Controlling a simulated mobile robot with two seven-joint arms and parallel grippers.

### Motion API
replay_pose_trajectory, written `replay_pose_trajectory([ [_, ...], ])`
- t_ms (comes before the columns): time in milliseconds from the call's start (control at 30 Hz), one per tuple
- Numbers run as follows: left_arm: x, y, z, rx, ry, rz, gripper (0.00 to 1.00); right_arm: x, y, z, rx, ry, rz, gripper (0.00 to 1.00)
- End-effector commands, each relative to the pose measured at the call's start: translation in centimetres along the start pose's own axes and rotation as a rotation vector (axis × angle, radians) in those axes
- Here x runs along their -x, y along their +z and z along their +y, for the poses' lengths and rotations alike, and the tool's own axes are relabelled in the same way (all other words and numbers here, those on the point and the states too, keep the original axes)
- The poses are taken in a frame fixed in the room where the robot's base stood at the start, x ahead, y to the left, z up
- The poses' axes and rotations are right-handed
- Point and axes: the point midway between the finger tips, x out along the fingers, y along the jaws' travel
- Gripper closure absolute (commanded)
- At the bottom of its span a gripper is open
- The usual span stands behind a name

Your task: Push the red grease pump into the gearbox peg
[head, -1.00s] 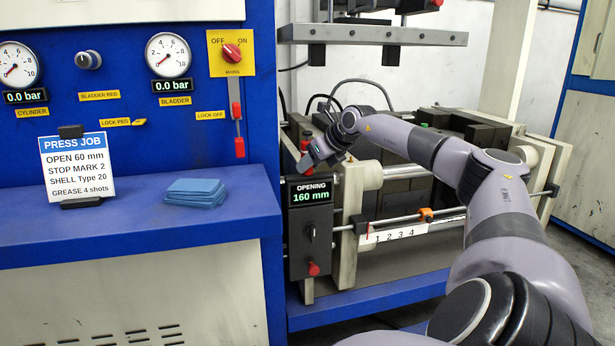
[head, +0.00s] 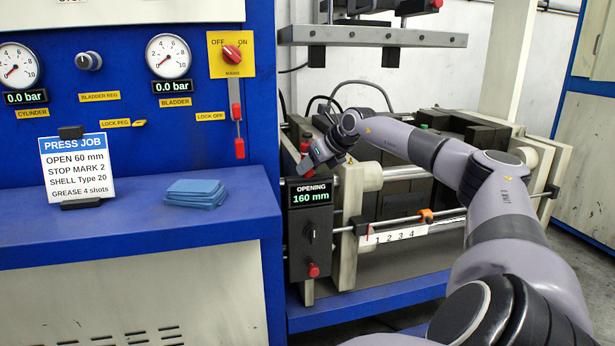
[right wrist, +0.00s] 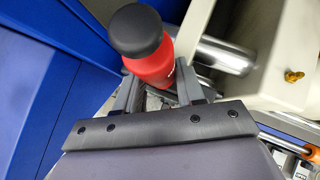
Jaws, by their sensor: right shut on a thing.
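The red grease pump (right wrist: 152,64) is a red cylinder with a black rounded cap in the right wrist view. In the head view the same gripper (head: 306,162) is just above the opening display. The gearbox peg cannot be made out, and the pump's lower end is hidden. My left gripper is not in view.
The control box (head: 310,235) with a display of 160 mm stands just below my right gripper. A pale press block and metal rod (right wrist: 222,55) are close on the right. A blue panel (head: 190,110) with gauges is at left. Blue cloths (head: 195,193) lie on the ledge.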

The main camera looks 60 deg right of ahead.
Motion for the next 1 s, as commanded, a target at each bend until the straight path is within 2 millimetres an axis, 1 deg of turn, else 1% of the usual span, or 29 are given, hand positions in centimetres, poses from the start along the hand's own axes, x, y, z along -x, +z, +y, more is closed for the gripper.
replay_pose_trajectory([
  [33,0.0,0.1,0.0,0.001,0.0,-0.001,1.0,-0.1,-0.2,0.0,0.001,0.0,0.003,0.91],
  [67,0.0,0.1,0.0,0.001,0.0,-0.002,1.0,-0.1,-0.2,0.0,0.0,0.0,0.004,0.55],
  [100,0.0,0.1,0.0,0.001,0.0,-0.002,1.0,-0.1,-0.2,0.0,0.0,0.001,0.004,0.42],
  [133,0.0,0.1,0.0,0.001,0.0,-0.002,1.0,-0.1,-0.2,0.0,0.0,0.001,0.004,0.32],
  [567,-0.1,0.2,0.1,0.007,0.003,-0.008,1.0,0.0,-0.2,0.0,0.002,-0.001,0.004,0.32],
  [667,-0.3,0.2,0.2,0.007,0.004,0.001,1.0,0.8,-0.3,-0.1,0.003,-0.004,0.004,0.32],
  [767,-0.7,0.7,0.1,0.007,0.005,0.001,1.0,1.7,-0.4,-0.1,0.004,-0.004,0.005,0.32],
  [1000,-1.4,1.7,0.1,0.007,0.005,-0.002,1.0,4.6,-0.3,0.0,0.002,-0.002,0.003,0.32],
])
